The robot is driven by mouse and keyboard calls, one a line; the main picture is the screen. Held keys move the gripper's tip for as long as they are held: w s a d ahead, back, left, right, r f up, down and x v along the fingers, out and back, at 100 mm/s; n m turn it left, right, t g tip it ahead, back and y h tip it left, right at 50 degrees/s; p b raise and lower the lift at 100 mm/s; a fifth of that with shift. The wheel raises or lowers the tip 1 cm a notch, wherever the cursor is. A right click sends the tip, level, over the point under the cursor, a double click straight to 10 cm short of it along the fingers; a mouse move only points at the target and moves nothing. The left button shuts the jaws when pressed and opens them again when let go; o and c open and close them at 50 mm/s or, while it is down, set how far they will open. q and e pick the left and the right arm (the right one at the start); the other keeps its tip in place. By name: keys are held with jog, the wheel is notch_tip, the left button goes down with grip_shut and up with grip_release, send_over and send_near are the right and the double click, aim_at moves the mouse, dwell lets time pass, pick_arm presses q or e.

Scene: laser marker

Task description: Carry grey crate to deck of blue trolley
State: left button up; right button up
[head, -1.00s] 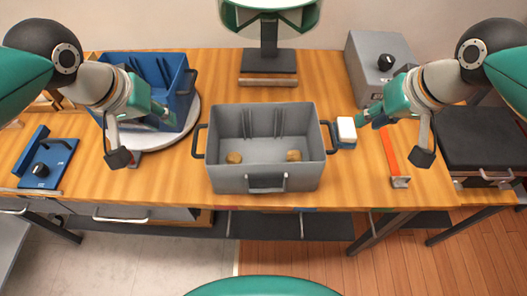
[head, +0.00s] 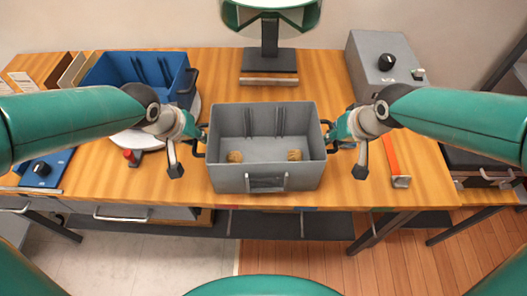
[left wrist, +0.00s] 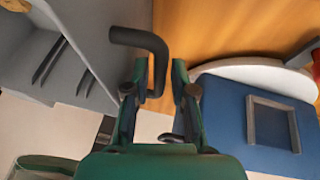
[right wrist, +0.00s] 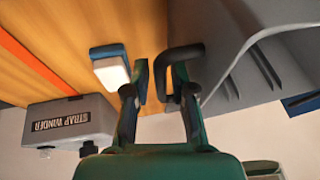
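The grey crate (head: 266,182) stands upright on the wooden bench in the head view, with two small brown lumps inside and a handle at each end. My left gripper (head: 203,136) is at its left handle. My right gripper (head: 330,136) is at the right handle. In the right wrist view this handle (right wrist: 180,56) lies between the open fingers (right wrist: 160,82), near the right finger. I see no blue trolley.
A blue crate (head: 125,72) stands on a white round plate (head: 138,139) left of the grey crate. An orange strip (head: 392,158) lies to the right. A grey strap winder (head: 378,62) and a marker stand (head: 269,62) stand behind. A white-and-blue block (right wrist: 110,70) lies near my right gripper.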

pick_arm(q)
jog(key=shift+w+f, duration=0.1)
jog(key=shift+f, duration=0.2)
pick_arm(e)
jog(key=shift+w+f, duration=0.1)
jog(key=shift+f, duration=0.2)
pick_arm(q)
jog(key=shift+c, duration=0.2)
pick_arm(e)
jog(key=shift+c, duration=0.2)
pick_arm(q)
grip_shut()
pick_arm(e)
grip_shut()
jog(key=shift+r, duration=0.1)
